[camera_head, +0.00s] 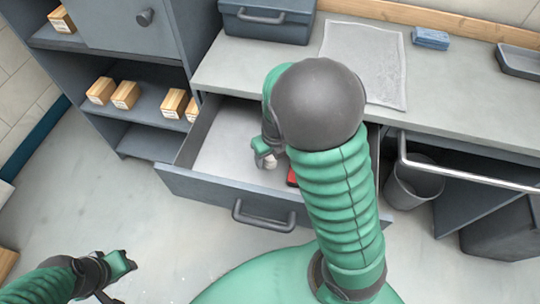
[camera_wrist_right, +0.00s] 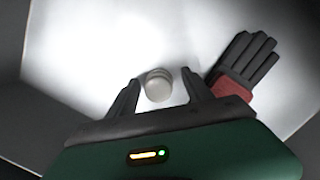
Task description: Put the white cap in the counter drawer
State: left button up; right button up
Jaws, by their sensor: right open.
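The counter drawer (camera_head: 228,192) is pulled open, with a pale floor inside. My right gripper (camera_head: 265,156) reaches down into it; my right arm hides part of the drawer. In the right wrist view the white cap (camera_wrist_right: 158,86), a small ridged round piece, is over the pale drawer floor, between the spread fingertips of my right gripper (camera_wrist_right: 160,90). A gap shows at the right finger; I cannot tell if the left finger touches the cap. The cap shows pale beside the gripper in the head view (camera_head: 270,163). My left gripper (camera_head: 121,265) is low at left, away from the drawer.
A black and red glove (camera_wrist_right: 243,70) lies in the drawer right of the cap. The counter above holds a toolbox (camera_head: 266,22), a grey mat (camera_head: 362,60), a blue box (camera_head: 430,39) and a tray (camera_head: 518,62). Shelves with small boxes (camera_head: 125,95) stand left; a bin (camera_head: 413,185) is right.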

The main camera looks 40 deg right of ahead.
aim_at(273, 160)
notch_tip(273, 160, up, 12)
jog(key=s+p, duration=0.1)
jog(key=p, duration=0.6)
jog(key=shift+s, duration=0.4)
jog(key=shift+a+r, duration=0.1)
